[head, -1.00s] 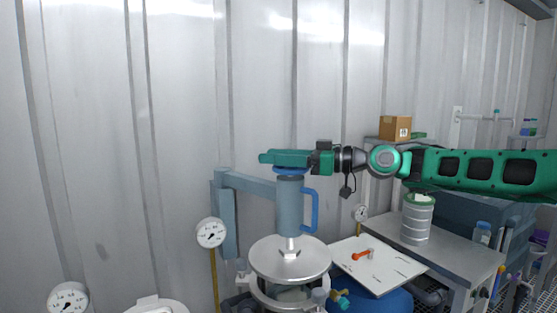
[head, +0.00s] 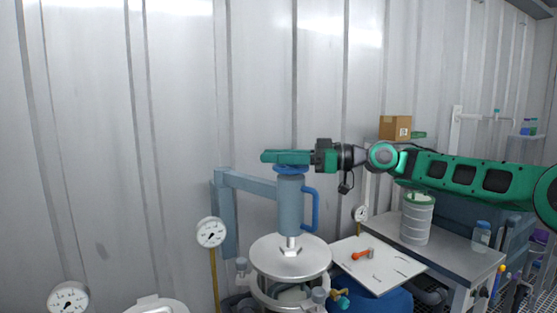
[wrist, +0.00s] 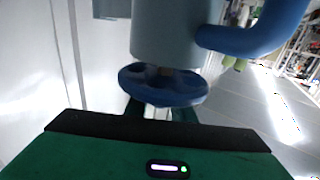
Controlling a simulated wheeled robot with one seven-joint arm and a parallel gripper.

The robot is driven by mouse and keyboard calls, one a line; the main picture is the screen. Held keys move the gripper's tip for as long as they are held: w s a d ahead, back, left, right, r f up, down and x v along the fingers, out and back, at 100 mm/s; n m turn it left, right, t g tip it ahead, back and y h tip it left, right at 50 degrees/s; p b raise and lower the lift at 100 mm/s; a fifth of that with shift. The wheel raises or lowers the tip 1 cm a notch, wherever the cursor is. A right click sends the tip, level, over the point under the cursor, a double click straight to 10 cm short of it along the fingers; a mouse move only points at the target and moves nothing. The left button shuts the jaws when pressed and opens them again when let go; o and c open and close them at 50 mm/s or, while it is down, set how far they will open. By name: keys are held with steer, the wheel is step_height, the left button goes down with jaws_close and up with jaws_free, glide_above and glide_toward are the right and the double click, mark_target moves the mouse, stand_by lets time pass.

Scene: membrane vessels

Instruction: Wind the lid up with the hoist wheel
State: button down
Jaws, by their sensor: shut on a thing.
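The blue hoist wheel (head: 291,171) sits on top of the grey-blue hoist cylinder (head: 291,205), carried by a wall bracket arm. It also shows in the wrist view (wrist: 163,88), below the cylinder there. My green gripper (head: 286,157) lies level over the wheel and is shut on it; the fingertips' contact is partly hidden. The round silver lid (head: 290,262) hangs level from the hoist's short stem. It is above the open vessel ring (head: 287,305), with a gap between them.
A blue handle (head: 312,210) sticks out from the cylinder's right side. A gauge (head: 211,232) stands to the left. A white board with an orange-handled tool (head: 362,254) and a bench with a ribbed canister (head: 417,220) are on the right. The corrugated wall is close behind.

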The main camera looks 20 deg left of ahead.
steer(key=shift+r+g, duration=0.1)
steer(key=shift+g, duration=0.2)
steer(key=c, duration=1.5)
jaws_free()
steer(key=v, duration=1)
steer(key=shift+w+d, duration=0.15)
steer(key=shift+d, duration=0.2)
